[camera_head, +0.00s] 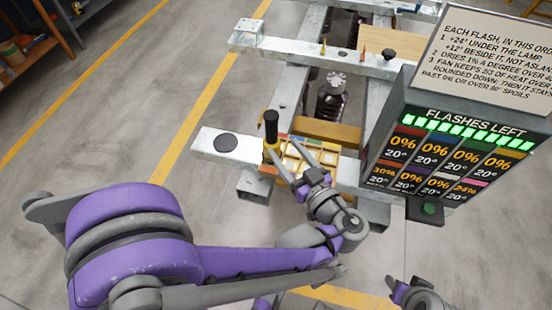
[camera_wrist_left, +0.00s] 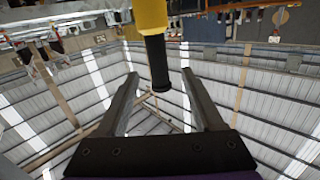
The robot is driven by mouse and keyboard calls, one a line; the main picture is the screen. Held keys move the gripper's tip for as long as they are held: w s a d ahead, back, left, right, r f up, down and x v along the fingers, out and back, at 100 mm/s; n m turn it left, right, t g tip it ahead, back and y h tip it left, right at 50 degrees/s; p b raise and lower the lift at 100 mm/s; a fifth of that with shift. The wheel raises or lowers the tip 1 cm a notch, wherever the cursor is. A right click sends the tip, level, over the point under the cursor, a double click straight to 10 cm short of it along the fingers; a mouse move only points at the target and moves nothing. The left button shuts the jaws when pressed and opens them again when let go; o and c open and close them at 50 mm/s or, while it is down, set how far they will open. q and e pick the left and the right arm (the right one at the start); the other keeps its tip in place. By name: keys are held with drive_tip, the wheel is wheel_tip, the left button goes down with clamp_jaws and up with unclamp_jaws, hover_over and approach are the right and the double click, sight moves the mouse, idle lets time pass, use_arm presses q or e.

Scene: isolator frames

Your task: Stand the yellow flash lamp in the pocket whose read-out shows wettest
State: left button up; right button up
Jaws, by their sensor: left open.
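The yellow flash lamp (camera_head: 271,149) stands upright with its black handle up, at the left end of the pocket tray (camera_head: 322,150). The tray has coloured edge marks, and my gripper hides part of it. My left gripper (camera_head: 296,164) is open just right of the lamp. In the left wrist view the lamp's black handle (camera_wrist_left: 157,62) shows between the spread fingers (camera_wrist_left: 160,78), with no visible grip. The read-out panel (camera_head: 437,150) shows 0% in most cells; the bottom-left cell looks like 30% and the bottom-right like 24%, both small. My right gripper (camera_head: 402,290) shows partly at the bottom edge.
A rule board (camera_head: 492,50) tops the panel, with a green button (camera_head: 428,208) below. The tray sits on a metal beam frame (camera_head: 212,145) with a dark disc (camera_head: 226,142). A dark bottle-like part (camera_head: 332,98) stands behind the tray.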

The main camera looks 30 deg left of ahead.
use_arm(q)
drive_tip(key=s+a+f+m+g+h, duration=0.5)
drive_tip(key=s+a+f+m+h, duration=0.15)
drive_tip(key=f, duration=0.25)
drive_tip(key=s+d+f+m+h, duration=0.2)
drive_tip(key=s+d+m+h, duration=0.2)
drive_tip(key=s+d+h, duration=0.2)
drive_tip(key=shift+d+f+m+t+h, duration=0.15)
drive_tip(key=shift+d+m+t+h, duration=0.2)
drive_tip(key=shift+h, duration=0.9)
idle(0.6)
